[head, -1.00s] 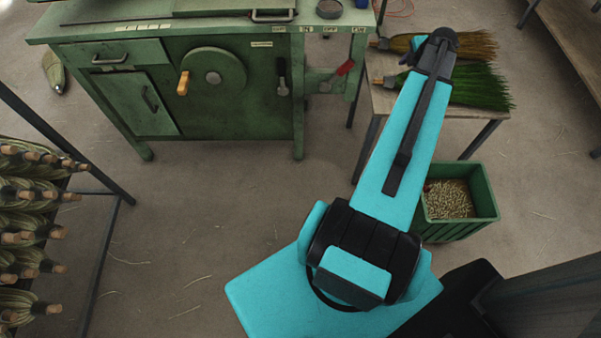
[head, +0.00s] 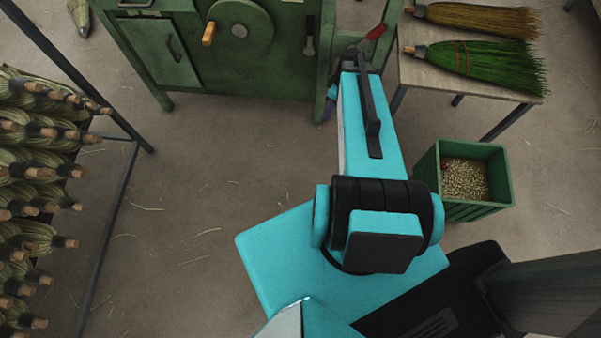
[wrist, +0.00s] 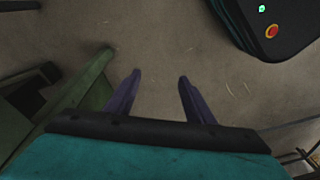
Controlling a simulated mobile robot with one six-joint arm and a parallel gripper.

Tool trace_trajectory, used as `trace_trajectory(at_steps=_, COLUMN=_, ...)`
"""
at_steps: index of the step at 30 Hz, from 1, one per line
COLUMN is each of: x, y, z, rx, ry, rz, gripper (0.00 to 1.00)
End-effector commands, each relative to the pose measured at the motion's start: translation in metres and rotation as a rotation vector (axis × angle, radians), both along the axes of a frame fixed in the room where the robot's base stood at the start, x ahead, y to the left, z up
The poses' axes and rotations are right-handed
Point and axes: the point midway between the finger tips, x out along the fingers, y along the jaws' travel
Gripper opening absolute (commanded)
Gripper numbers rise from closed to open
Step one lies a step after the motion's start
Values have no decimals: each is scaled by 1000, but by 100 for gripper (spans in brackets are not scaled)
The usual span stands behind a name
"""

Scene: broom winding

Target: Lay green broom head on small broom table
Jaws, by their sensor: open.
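The green broom head (head: 480,66) lies flat on the small broom table (head: 420,82) at the upper right of the head view. Its handle stub points left and its bristles reach the table's right edge. My gripper (wrist: 157,82) is open and empty in the wrist view, with two dark purple fingers above bare floor. In the head view my arm reaches toward the green cabinet, left of the small table, and mostly hides the gripper. The gripper is apart from the broom head.
A yellow-brown broom head (head: 478,20) lies behind the green one on the same table. A green bin (head: 427,172) of pellets stands on the floor below. The green cabinet (head: 255,70) is close to my gripper. A rack of several broom heads (head: 35,170) is at left.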

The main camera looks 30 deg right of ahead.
Motion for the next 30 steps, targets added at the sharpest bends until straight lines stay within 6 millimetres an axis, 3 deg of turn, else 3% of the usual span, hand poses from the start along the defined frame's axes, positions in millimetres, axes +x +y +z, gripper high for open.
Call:
trace_trajectory(at_steps=1, x=-8, y=22, z=-10, rx=9, ry=36, rz=-20, gripper=49)
trace_trajectory(at_steps=6, x=-34, y=79, z=-37, rx=18, ry=150, rz=-116, gripper=49)
trace_trajectory(at_steps=15, x=-97, y=163, z=-75, rx=-33, ry=349, rz=-288, gripper=49)
trace_trajectory(at_steps=24, x=-174, y=219, z=-99, rx=-167, ry=510, rz=-453, gripper=49)
trace_trajectory(at_steps=30, x=-207, y=234, z=-106, rx=-244, ry=560, rz=-527, gripper=49)
